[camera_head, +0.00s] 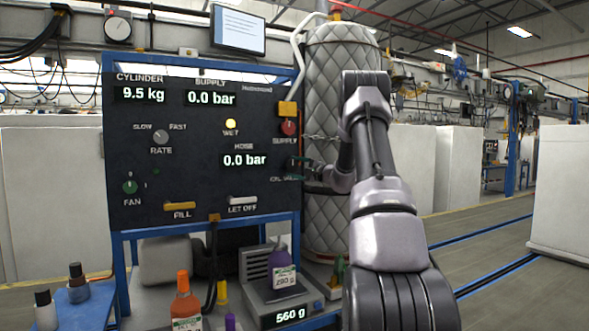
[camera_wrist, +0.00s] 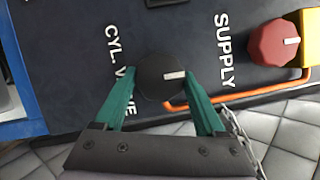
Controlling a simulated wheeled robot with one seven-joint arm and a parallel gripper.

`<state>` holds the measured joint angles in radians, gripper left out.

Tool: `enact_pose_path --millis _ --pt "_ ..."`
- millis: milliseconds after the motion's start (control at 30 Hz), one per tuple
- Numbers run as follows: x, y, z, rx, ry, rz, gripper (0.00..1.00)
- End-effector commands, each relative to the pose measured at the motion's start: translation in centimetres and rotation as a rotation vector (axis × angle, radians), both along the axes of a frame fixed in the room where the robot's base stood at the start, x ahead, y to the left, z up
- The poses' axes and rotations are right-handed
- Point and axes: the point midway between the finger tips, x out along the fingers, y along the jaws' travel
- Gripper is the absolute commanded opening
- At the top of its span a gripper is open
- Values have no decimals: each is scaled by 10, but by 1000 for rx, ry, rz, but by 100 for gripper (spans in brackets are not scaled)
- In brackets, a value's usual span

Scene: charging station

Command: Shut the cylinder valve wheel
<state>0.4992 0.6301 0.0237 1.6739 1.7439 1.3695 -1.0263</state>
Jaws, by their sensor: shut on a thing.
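The cylinder valve wheel (camera_wrist: 162,77) is a round black knob with a white pointer mark, on the dark panel beside the letters "CYL. VALVE". The mark points to the right in the wrist view. My gripper (camera_wrist: 160,82) has its two green fingers on either side of the knob and is shut on it. In the head view my gripper (camera_head: 298,168) is at the panel's right edge, and it and my arm mostly hide the knob and its label.
The panel (camera_head: 190,185) reads cylinder 9.5 kg, supply 0.0 bar and hose 0.0 bar. The red supply knob (camera_wrist: 273,43) is close by. A quilted cylinder (camera_head: 335,90) stands behind my arm. A purple bottle (camera_head: 283,273) stands on the scale, which reads 560 g.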

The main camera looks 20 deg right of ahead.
Motion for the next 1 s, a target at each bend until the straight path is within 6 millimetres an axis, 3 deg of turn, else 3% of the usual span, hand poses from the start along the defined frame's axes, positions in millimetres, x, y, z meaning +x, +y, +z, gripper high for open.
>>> enact_pose_path --millis 67,100,133,467,1000 --pt "0 -1 -1 2 3 -1 17" --pt "0 -1 -2 2 3 -1 88" --pt "0 -1 -1 2 3 -1 99" --pt "-5 -3 -1 0 3 -1 100" --pt "-89 -40 -11 0 2 -2 100"
